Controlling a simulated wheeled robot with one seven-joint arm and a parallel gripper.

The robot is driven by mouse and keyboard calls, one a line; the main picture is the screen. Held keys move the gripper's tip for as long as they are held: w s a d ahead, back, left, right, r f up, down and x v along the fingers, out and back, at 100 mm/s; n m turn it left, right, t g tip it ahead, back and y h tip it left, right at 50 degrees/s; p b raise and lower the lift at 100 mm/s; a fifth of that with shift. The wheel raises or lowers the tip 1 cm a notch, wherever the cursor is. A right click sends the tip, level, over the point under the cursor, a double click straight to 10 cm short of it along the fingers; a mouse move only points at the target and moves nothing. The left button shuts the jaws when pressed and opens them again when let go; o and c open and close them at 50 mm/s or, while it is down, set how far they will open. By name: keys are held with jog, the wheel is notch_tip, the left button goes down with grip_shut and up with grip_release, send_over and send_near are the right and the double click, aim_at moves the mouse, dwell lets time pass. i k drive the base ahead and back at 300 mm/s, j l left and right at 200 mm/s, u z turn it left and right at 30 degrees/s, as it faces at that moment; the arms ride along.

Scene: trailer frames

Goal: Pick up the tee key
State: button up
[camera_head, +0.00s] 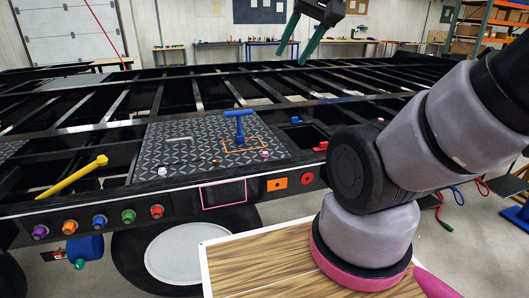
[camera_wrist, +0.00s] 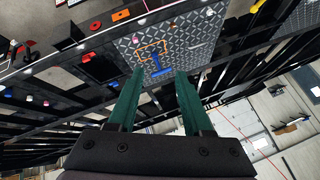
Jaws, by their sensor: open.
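The tee key (camera_head: 240,124) is blue with a crossbar on top of an upright stem. It stands on the dark diamond-plate panel (camera_head: 205,133) of the trailer frame, inside an orange outline. In the wrist view the tee key (camera_wrist: 157,64) shows beyond and between my fingertips. My gripper (camera_head: 290,55) has two green fingers, spread apart with nothing between them. It hangs above and behind the tee key in the head view, clear of it. It also shows in the wrist view (camera_wrist: 160,73).
A yellow handle (camera_head: 75,177) sticks up at the left of the frame. Several coloured knobs (camera_head: 99,221) line its front edge. A grey handle (camera_head: 179,139) lies on the plate, left of the tee key. Open dark beams (camera_head: 190,92) surround the plate. Space above it looks clear.

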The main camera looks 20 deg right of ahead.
aim_at(240, 138)
jog(key=i+l+u, duration=0.25)
jog(key=i, duration=0.2)
jog(key=i+l+u, duration=0.15)
jog(key=i+u, duration=0.15)
jog(key=i, duration=0.15)
